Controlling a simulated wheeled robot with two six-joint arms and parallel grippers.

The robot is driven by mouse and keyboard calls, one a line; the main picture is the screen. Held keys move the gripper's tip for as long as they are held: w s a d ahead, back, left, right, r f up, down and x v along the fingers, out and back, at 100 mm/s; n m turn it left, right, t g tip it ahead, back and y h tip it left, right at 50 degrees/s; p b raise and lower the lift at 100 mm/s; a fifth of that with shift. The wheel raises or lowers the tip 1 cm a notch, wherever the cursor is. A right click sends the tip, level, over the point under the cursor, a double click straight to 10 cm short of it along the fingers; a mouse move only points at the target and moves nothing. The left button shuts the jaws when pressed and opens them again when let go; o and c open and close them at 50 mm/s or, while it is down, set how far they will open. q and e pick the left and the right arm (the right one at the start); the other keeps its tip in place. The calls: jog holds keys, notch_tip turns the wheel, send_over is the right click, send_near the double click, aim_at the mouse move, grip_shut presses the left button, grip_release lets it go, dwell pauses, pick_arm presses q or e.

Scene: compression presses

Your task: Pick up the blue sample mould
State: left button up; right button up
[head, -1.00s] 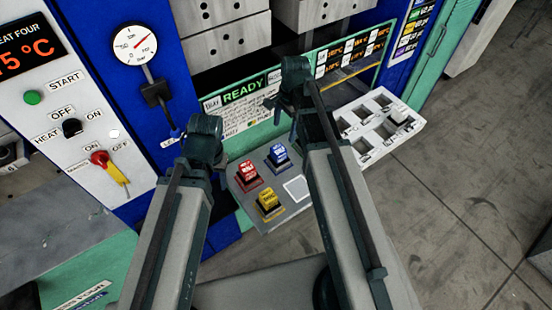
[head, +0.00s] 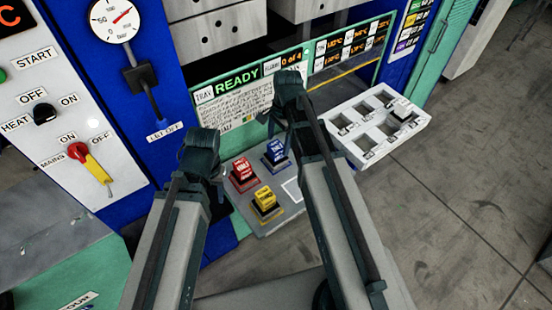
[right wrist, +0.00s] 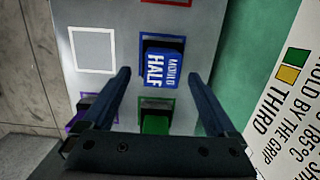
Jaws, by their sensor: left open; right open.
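The blue sample mould (head: 276,153) stands on a grey shelf at the front of the press, behind the red mould (head: 243,173) and yellow mould (head: 265,202). My right gripper (head: 276,122) is open just above the blue mould. My left gripper (head: 215,168) is open and empty, left of the red mould. Whether the right fingers reach down beside the blue mould is unclear.
The grey shelf (head: 294,212) has an empty white-outlined square. In the right wrist view, a green-marked block (right wrist: 156,118) and a purple-marked block (right wrist: 92,108) lie close to my right fingers. A white compartment tray (head: 352,150) sits to the right. The sign panel rises behind.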

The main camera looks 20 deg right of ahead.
jog(key=f+b, duration=0.4)
jog(key=shift+a+f, duration=0.4)
jog(key=shift+r, duration=0.1)
grip_shut()
